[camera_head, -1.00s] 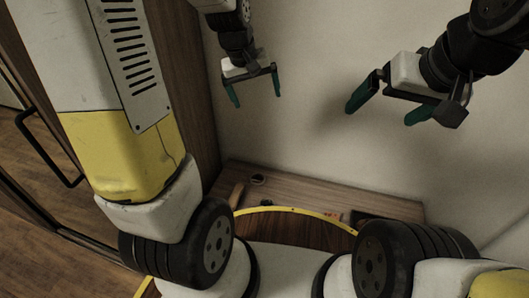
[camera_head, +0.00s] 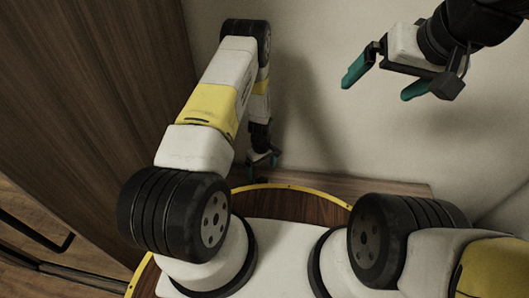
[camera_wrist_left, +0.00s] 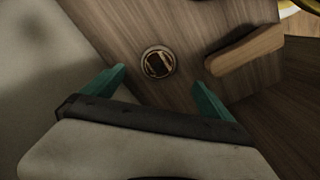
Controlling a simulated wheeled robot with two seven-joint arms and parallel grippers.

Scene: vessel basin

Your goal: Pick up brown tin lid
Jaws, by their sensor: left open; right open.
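In the left wrist view a small round object with a pale rim and dark brown middle, which looks like the brown tin lid (camera_wrist_left: 158,62), lies on a wooden surface (camera_wrist_left: 125,30). My left gripper (camera_wrist_left: 160,82) is open and empty, with the lid just beyond and between its fingertips. The height gap cannot be told. In the head view my left gripper (camera_head: 263,160) is low over the wooden ledge, and the lid cannot be made out there. My right gripper (camera_head: 381,85) is open and empty, high in front of the pale wall.
A light wooden bar (camera_wrist_left: 246,50) lies right of the lid, close to the left gripper's right finger. A tall dark wooden panel (camera_head: 90,90) stands at the left. The pale wall (camera_head: 330,130) rises behind the ledge (camera_head: 370,185).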

